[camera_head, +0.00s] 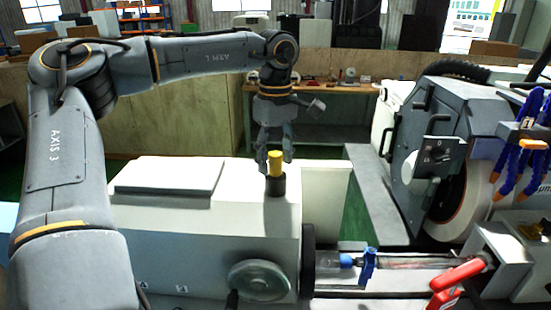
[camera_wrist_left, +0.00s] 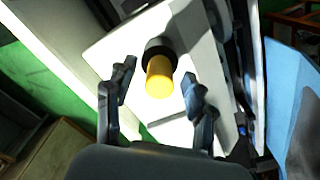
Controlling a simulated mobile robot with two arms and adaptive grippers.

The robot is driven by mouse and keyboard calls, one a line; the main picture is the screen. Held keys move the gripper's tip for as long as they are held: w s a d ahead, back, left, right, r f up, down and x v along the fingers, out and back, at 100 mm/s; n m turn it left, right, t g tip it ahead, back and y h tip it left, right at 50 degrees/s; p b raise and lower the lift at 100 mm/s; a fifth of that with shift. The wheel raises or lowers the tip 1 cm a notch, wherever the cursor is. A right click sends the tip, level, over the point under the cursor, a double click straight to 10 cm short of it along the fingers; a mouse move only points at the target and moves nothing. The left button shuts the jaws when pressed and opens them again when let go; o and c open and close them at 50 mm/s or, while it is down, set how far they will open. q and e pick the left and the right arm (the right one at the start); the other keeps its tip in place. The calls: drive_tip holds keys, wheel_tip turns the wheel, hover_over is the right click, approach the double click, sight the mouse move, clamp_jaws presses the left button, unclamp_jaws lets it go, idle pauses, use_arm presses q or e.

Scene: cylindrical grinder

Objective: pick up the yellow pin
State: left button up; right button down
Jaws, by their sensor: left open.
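The yellow pin (camera_head: 275,163) stands upright in a dark round holder (camera_head: 275,185) on top of the white machine housing (camera_head: 255,215). In the wrist view the pin (camera_wrist_left: 159,78) shows between and beyond the fingertips, with its dark holder (camera_wrist_left: 158,47) behind it. My left gripper (camera_head: 275,162) hangs down from above at the pin, its fingers apart. In the wrist view the left gripper (camera_wrist_left: 158,95) is open, with a gap between each finger and the pin. No contact shows. My right gripper is in neither view.
A flat raised cover (camera_head: 168,177) lies on the housing left of the pin. A handwheel (camera_head: 258,280) is on the housing's front. The grinding wheel and its grey guard (camera_head: 440,150) stand at the right. A wooden workbench (camera_head: 318,88) is behind.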

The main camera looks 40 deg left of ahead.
use_arm(q)
drive_tip(key=shift+f, duration=0.4)
drive_tip(key=shift+a+f, duration=0.1)
drive_tip(key=shift+f, duration=0.1)
drive_tip(key=shift+r, duration=0.1)
clamp_jaws()
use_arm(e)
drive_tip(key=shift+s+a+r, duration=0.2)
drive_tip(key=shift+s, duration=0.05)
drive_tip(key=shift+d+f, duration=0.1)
